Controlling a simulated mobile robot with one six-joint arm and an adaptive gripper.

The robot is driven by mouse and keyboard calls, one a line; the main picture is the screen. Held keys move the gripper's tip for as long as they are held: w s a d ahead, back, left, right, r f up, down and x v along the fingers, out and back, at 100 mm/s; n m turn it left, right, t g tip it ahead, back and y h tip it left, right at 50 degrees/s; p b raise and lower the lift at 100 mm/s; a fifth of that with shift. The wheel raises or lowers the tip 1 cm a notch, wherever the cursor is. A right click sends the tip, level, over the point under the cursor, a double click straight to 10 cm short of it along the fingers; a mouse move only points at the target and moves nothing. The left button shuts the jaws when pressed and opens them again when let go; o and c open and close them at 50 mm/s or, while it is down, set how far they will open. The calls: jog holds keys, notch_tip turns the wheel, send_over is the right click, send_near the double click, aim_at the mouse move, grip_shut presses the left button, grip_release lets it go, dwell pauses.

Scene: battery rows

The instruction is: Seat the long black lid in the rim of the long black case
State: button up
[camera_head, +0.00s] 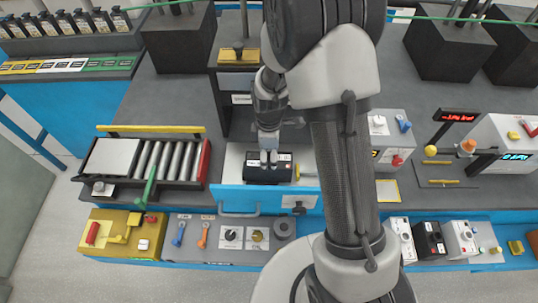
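A long black block-shaped thing (257,176) with a white label and a small red mark lies in an open pale drawer with a blue front, below the middle of the picture. It looks like the long black case; I cannot tell whether its top is the lid. My gripper (268,157) points down right over its upper side, with the fingertips at or touching it. The fingers are too small to tell whether they are shut on a part of it. I cannot make out a separate long black lid elsewhere; my arm hides part of the bench.
The drawer's blue front (265,197) borders the case closely. A roller conveyor (170,160) stands to the left. A black stand (238,95) rises behind the drawer. Control boxes (388,140) stand right of my arm. Dark blocks stand at the back. Some grey bench top at left is clear.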

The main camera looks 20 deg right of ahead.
notch_tip(320, 180, up, 11)
jog(key=p, duration=0.2)
notch_tip(320, 180, up, 13)
jog(key=m+t, duration=0.2)
jog(key=m, duration=0.4)
send_over(269, 160)
jog(key=s, duration=0.8)
jog(key=s+r+m+t, duration=0.1)
jog(key=s+r+m, duration=0.2)
jog(key=s, duration=0.3)
jog(key=s+r+m+t, duration=0.1)
jog(key=s+r+m, duration=0.2)
jog(key=s+m, duration=0.2)
jog(key=shift+s+r+t, duration=0.2)
jog(key=shift+s+t, duration=0.1)
jog(key=shift+s, duration=0.9)
